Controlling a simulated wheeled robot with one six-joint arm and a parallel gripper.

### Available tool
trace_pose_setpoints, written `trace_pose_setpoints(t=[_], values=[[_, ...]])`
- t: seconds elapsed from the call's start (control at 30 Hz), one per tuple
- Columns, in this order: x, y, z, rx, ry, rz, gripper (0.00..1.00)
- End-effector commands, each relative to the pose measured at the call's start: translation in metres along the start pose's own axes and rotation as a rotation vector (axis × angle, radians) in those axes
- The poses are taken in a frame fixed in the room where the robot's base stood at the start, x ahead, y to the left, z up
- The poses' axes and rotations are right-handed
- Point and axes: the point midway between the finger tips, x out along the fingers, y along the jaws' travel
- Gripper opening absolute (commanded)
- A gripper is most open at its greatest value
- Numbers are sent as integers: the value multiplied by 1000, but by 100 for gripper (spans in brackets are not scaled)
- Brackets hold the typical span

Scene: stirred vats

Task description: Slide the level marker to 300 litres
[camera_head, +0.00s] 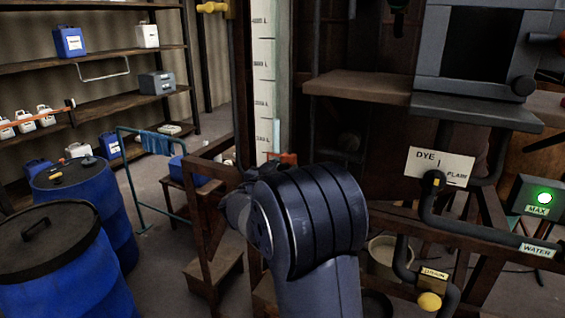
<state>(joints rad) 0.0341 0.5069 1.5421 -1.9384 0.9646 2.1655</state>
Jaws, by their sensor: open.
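The level scale (263,75) is a tall pale upright strip with several small litre labels, too blurred to read surely. A red-orange piece (286,158), which looks like the level marker, sits low by the strip, below the lowest label I see. My arm's dark blue wrist rises in front of it and hides what lies below. My gripper (236,205) shows only partly, as a dark shape left of the wrist, just below and left of the red-orange piece. Its fingertips are hidden. I see nothing held, and cannot tell whether it touches the marker.
Blue drums (85,200) stand at left, before shelves (110,105) with canisters. A blue rail (135,185) and wooden steps (213,270) stand nearer the scale. At right are a DYE 1 sign (440,166), pipes (480,232) and a green-lit MAX box (540,205).

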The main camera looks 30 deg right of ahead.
Motion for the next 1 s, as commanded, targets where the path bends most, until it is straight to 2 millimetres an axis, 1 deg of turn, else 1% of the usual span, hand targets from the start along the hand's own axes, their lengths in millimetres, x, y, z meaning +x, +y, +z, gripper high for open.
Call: trace_pose_setpoints(t=[0.1,0.37,0.9,0.93,1.0], values=[[6,0,0,0,1,1,47],[6,0,0,0,0,0,47],[6,1,1,0,0,1,3],[6,1,1,0,0,1,1],[6,1,1,0,0,1,0]])
